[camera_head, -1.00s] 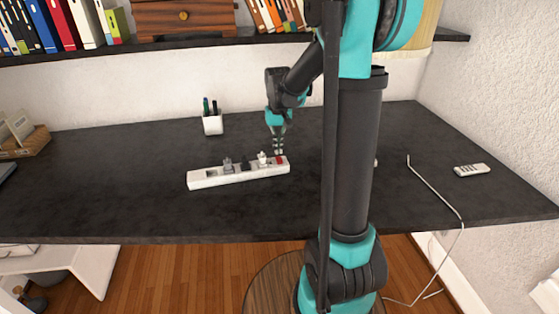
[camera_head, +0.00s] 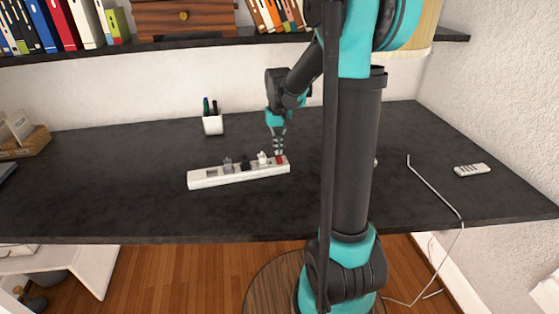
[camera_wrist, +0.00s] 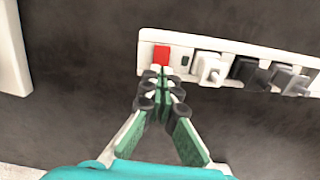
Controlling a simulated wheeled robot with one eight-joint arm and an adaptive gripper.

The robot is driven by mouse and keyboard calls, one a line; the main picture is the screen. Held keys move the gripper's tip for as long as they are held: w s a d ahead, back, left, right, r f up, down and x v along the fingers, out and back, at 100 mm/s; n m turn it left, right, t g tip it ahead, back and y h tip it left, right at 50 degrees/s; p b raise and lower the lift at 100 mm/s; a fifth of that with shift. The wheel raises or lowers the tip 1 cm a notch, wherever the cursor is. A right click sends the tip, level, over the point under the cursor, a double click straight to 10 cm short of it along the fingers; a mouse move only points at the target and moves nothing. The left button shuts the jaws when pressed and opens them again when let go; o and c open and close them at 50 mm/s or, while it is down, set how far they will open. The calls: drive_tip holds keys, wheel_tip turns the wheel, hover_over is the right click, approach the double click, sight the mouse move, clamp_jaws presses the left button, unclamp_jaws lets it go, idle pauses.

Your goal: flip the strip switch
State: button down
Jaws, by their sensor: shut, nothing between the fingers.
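The white power strip (camera_head: 236,174) lies on the dark desk, with several plugs in its sockets. Its red switch (camera_head: 281,160) is at the right end in the head view. In the wrist view the red switch (camera_wrist: 161,55) is at the strip's left end, beside a small dark slot. My gripper (camera_head: 279,153) points down at the switch end of the strip. In the wrist view my gripper (camera_wrist: 160,72) is shut and empty, its tips at the near edge of the red switch. I cannot tell whether the tips touch it.
A white pen cup (camera_head: 213,124) stands behind the strip. A white remote (camera_head: 472,170) and a white cable (camera_head: 435,190) lie at the right of the desk (camera_head: 110,205). A shelf with books (camera_head: 60,25) hangs above the back. The desk in front of the strip is clear.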

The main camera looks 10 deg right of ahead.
sight(279, 158)
drive_tip(key=shift+f, duration=1)
idle(1.0)
drive_tip(key=shift+r, duration=3.5)
